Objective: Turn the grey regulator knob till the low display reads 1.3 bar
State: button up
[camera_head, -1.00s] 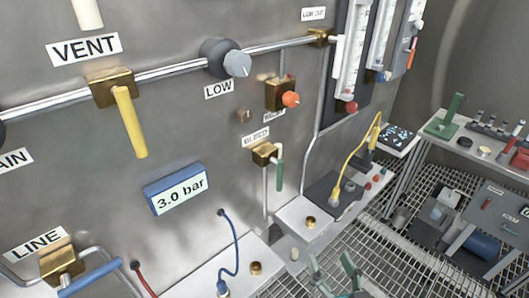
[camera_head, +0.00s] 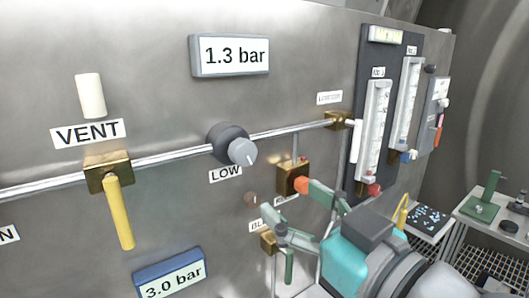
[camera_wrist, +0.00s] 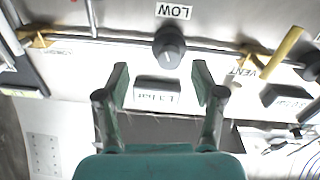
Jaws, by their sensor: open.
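The grey regulator knob (camera_head: 241,151) sits on a dark round body on the pipe, above the LOW label. It also shows beyond my fingers in the wrist view (camera_wrist: 170,58). The low display (camera_head: 231,55), above the pipe, reads 1.3 bar. In the wrist view the display (camera_wrist: 157,92) appears upside down between my fingers. My gripper (camera_head: 291,205) is open, with its green fingers spread and nothing between them. In the head view it is right of and below the knob, apart from it.
An orange knob (camera_head: 301,185) on a brass block is close to my upper finger. A yellow VENT lever (camera_head: 120,212) hangs at left, and a second display (camera_head: 169,275) below reads 3.0 bar. Flowmeters (camera_head: 374,130) stand at right.

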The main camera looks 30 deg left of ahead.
aim_at(247, 155)
jog(key=shift+n+g, duration=0.5)
jog(key=shift+n, duration=0.3)
jog(key=w+a+r, duration=0.1)
jog(key=a, duration=0.2)
jog(key=w+a+r, duration=0.1)
jog(key=a, duration=0.2)
jog(key=w+a+r, duration=0.1)
jog(key=a, duration=0.3)
jog(key=shift+a+r, duration=0.1)
jog(key=shift+r, duration=0.3)
jog(key=c, duration=1.1)
jog(key=shift+c, duration=0.2)
